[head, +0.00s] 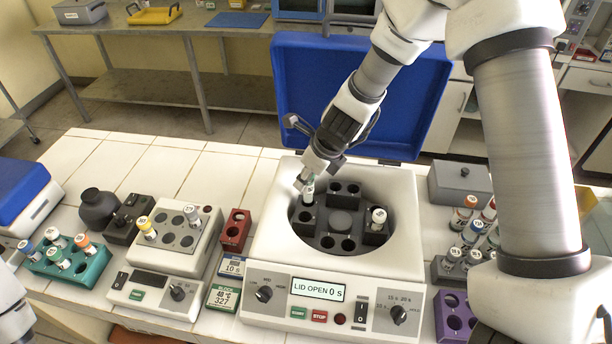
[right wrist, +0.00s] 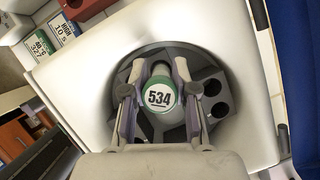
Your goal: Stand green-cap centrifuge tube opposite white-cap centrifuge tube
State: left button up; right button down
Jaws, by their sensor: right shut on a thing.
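My right gripper (head: 306,182) is shut on the green-cap centrifuge tube (head: 308,197), over the left side of the open centrifuge's rotor (head: 340,222). In the right wrist view, the green cap, labelled 534 (right wrist: 159,97), sits between the two fingers (right wrist: 158,92). The tube looks upright; its lower end is at a rotor pocket, but I cannot tell how deep it sits. The white-cap centrifuge tube (head: 378,217) stands in a pocket on the rotor's right side, across the hub from the held tube. My left gripper is out of view.
A heating block (head: 178,240), a small red rack (head: 235,230) and a teal tube rack (head: 65,265) stand to the left. More tubes stand in a rack (head: 455,268) at right.

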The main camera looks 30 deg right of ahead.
aim_at(306, 192)
jog(key=shift+f, duration=0.1)
jog(key=shift+f+b, duration=0.75)
jog(key=shift+b, duration=0.05)
jog(key=shift+f, duration=0.1)
jog(key=shift+f+b, duration=1.75)
jog(key=c, duration=0.5)
grip_release()
jog(key=shift+r, duration=0.2)
notch_tip(306, 192, up, 8)
jog(key=p, duration=0.8)
jog(key=shift+f, duration=0.25)
jog(key=shift+s+f, duration=0.1)
